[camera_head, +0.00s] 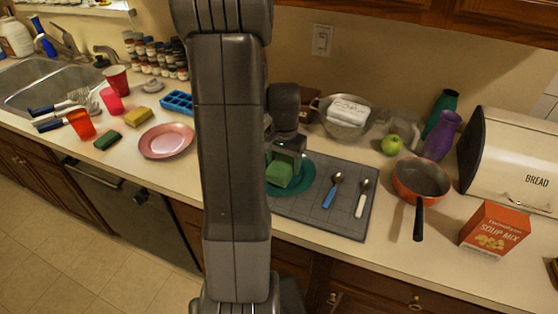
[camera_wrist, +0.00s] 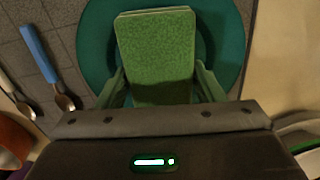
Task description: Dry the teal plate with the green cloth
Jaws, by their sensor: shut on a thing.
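The teal plate (camera_head: 307,176) lies on the left part of a grey mat, partly hidden behind my arm. It fills the upper middle of the wrist view (camera_wrist: 230,40). The green cloth (camera_head: 279,175), a folded block shape, is over the plate; it also shows between my fingers in the wrist view (camera_wrist: 157,55). My gripper (camera_head: 287,158) is shut on the cloth, with one finger on each side of it. It points down over the plate. I cannot tell whether the cloth touches the plate.
The grey mat (camera_head: 305,205) also holds a blue-handled spoon (camera_head: 330,192) and a white-handled spoon (camera_head: 362,198). An orange pan (camera_head: 422,180) and a soup mix box (camera_head: 494,229) stand to the right. Left are a pink plate (camera_head: 167,141), a dark green sponge (camera_head: 107,140) and cups.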

